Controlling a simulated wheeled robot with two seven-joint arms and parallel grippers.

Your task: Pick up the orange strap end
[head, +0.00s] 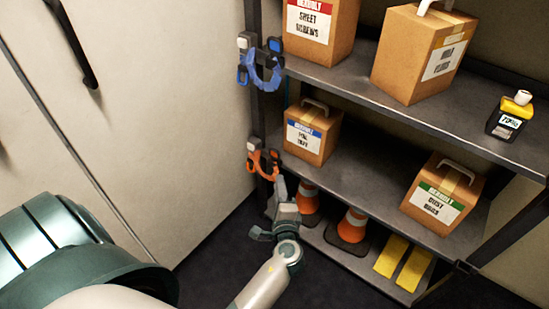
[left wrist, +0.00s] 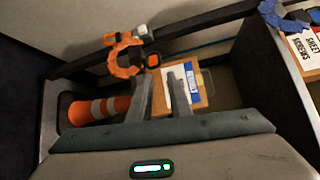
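The orange strap end (head: 264,162) hangs on the dark front-left upright of the shelf, at about the middle shelf's height. It is a curved orange piece with grey and orange ends. In the left wrist view the orange strap end (left wrist: 122,64) lies beyond and a little left of my fingers. My left gripper (head: 280,190) is just below it in the head view. In the left wrist view the two fingers of my left gripper (left wrist: 160,78) stand apart with nothing between them. I cannot tell whether a finger touches the strap. My right gripper is out of view.
A similar blue strap end (head: 260,70) hangs higher on the same upright. Boxes stand on the shelves, one (head: 312,132) close right of the orange strap. Traffic cones (head: 354,226) stand on the bottom shelf. A pale cabinet (head: 150,110) is at the left.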

